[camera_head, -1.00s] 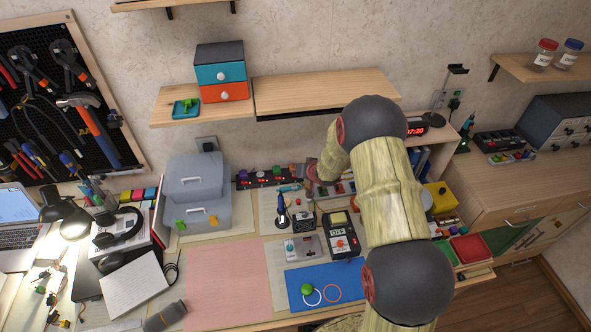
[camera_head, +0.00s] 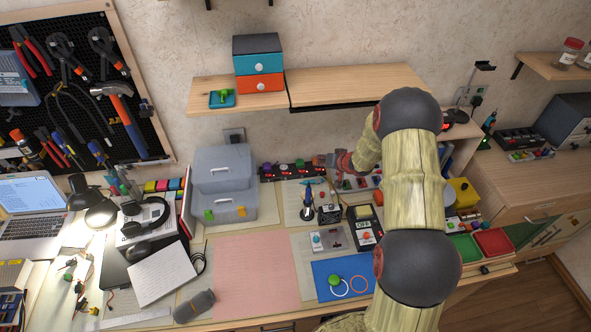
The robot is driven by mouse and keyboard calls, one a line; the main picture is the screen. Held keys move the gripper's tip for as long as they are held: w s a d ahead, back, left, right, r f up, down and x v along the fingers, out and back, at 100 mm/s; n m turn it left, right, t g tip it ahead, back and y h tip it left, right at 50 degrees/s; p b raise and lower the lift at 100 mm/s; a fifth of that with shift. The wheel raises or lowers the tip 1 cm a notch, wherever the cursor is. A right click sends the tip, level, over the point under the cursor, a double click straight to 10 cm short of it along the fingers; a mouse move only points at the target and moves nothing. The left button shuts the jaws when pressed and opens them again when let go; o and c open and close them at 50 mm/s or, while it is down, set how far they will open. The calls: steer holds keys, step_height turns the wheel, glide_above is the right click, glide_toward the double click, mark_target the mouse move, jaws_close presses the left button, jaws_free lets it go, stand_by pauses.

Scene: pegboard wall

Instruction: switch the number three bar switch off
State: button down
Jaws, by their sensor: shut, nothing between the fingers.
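A long black bar (camera_head: 290,171) with several coloured pieces along it lies at the back of the desk against the wall. It looks like the switch bar, but its numbers and switch positions are too small to read. My gripper (camera_head: 325,161), dark red and grey, is shut and empty at the right end of the bar, level with or just above it. My arm comes in from the right. I cannot tell whether the gripper touches the bar, and it hides part of the bar's right end.
Grey storage boxes (camera_head: 222,172) stand left of the bar. A wooden shelf (camera_head: 350,84) hangs above it. A black device with an orange button (camera_head: 366,236), a soldering stand (camera_head: 308,212) and a blue mat (camera_head: 347,280) lie in front. The pink mat (camera_head: 250,280) is clear.

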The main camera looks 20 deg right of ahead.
steer(key=shift+a, duration=0.2)
steer(key=shift+a+r, duration=0.1)
steer(key=shift+a, duration=0.05)
steer(key=b, duration=0.2)
glide_above(302, 172)
steer(key=d, duration=0.3)
steer(key=f, duration=0.7)
steer(key=shift+s+a, duration=0.2)
steer(key=shift+s, duration=0.2)
steer(key=shift+a+f+b, duration=0.3)
steer(key=shift+f+b, duration=0.15)
steer(key=shift+f, duration=0.25)
steer(key=shift+a+f+b, duration=0.15)
steer(key=shift+a+f, duration=0.1)
steer(key=shift+f, duration=0.2)
steer(key=shift+a+f+b, duration=0.15)
steer(key=shift+a+f, duration=0.05)
steer(key=shift+f, duration=0.25)
